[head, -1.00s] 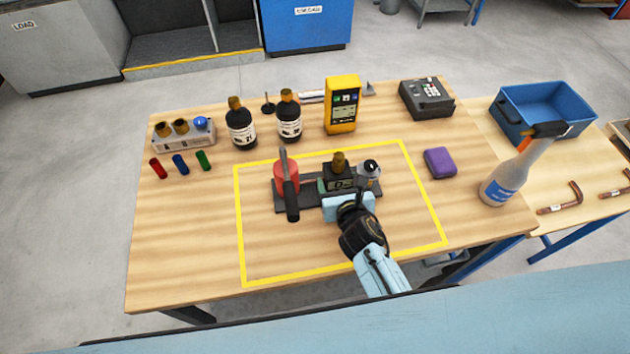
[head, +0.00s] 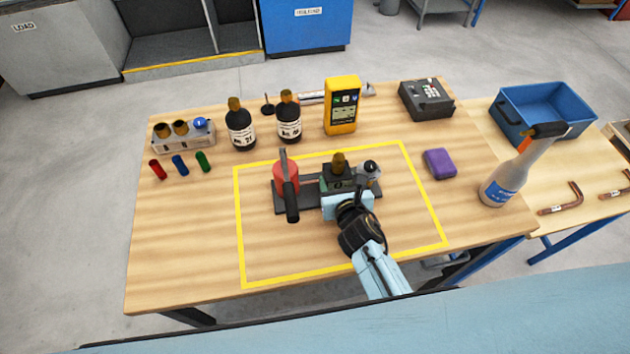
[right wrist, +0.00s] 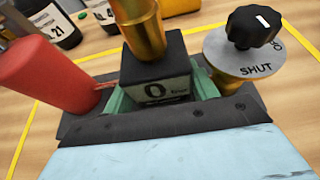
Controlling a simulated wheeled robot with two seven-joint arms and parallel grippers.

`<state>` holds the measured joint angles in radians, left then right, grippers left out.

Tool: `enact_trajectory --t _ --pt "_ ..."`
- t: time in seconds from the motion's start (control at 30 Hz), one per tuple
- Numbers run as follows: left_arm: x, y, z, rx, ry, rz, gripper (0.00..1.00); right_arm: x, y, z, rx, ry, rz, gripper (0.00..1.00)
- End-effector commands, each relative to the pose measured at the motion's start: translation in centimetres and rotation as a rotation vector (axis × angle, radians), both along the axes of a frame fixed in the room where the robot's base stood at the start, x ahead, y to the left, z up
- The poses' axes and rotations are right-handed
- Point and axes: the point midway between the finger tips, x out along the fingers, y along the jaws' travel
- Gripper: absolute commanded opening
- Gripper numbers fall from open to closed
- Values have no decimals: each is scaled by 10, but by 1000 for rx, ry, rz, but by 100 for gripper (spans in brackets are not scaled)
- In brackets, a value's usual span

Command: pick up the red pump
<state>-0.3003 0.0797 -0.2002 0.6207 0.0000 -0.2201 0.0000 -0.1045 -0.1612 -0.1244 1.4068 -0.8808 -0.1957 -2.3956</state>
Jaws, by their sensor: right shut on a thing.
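The red pump (head: 286,178) has a red cylinder and a dark lever handle. It stands on a dark base plate inside the yellow outline on the table. A black block with a brass fitting on top (head: 339,166) and a grey valve with a black knob (head: 370,171) share that base. My right gripper (head: 341,190) is shut on the black block. In the right wrist view the fingers (right wrist: 158,100) flank the block, with the red cylinder (right wrist: 50,75) at left and the valve plate marked SHUT at right. My left gripper is not in view.
Two dark bottles (head: 241,129) and a yellow meter (head: 342,106) stand behind the outline. A purple block (head: 439,163) and a spray bottle (head: 505,178) are to the right. A blue bin (head: 545,113) sits on the side table. The table's left front is clear.

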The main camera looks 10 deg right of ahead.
Motion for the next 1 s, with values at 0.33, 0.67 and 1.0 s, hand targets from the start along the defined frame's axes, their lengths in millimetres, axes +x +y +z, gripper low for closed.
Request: enact_trajectory --t 0.33,0.67,1.0 --pt "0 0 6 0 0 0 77 4 2 17 8 -18 3 0" --pt "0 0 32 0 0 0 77 4 1 71 8 -21 5 0" --pt "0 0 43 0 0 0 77 4 1 105 9 -18 2 0"
